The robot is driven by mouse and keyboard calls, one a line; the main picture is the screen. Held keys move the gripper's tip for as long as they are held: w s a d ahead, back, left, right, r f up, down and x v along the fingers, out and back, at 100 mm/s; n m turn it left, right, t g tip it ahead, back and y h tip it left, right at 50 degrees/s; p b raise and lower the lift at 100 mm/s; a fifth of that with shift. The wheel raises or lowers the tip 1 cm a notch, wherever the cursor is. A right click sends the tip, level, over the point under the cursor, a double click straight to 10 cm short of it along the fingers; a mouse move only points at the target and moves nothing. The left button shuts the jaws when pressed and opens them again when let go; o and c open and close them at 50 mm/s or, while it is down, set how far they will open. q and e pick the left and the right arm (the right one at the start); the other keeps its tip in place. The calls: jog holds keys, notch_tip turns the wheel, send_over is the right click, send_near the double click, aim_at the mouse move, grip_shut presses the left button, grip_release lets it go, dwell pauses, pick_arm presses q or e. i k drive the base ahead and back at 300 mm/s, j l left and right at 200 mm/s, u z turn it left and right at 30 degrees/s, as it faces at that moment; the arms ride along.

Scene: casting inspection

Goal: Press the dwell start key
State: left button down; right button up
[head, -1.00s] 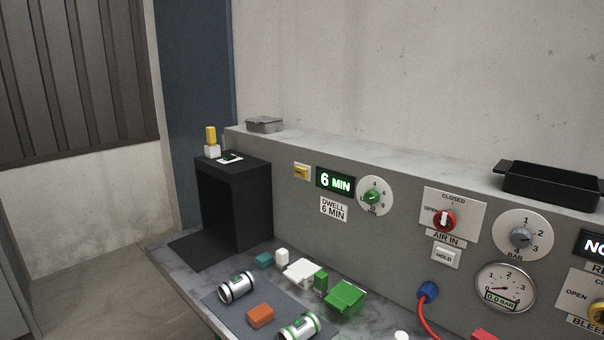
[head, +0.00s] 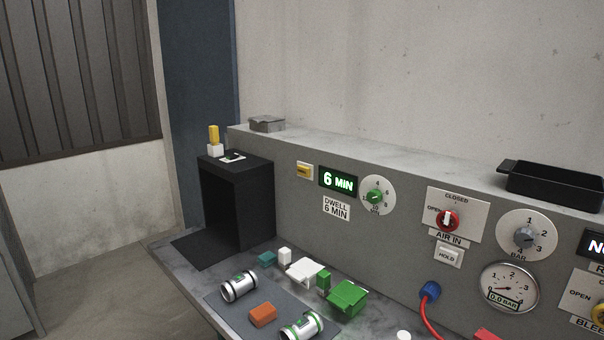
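In the head view a small yellow key (head: 304,171) on a pale plate is set in the grey panel, left of a lit green display (head: 338,182) reading "6 MIN". It carries no label that I can read. Below the display is a label (head: 336,208) reading "DWELL 6 MIN". Right of the display is a round dial with a green knob (head: 375,197). Neither of my grippers is in view, and nothing covers the key.
A black open-fronted box (head: 236,200) stands left of the panel. On the bench in front are silver cylinders (head: 240,287), an orange block (head: 263,314) and green blocks (head: 347,298). A red hose with a blue fitting (head: 430,290) hangs from the panel.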

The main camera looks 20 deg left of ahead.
aim_at(305, 171)
jog(key=i+j+z, duration=0.15)
jog(key=j, duration=0.3)
jog(key=i+j+z, duration=0.2)
jog(key=j, duration=0.2)
jog(key=j+z, duration=0.15)
jog(key=j, duration=0.3)
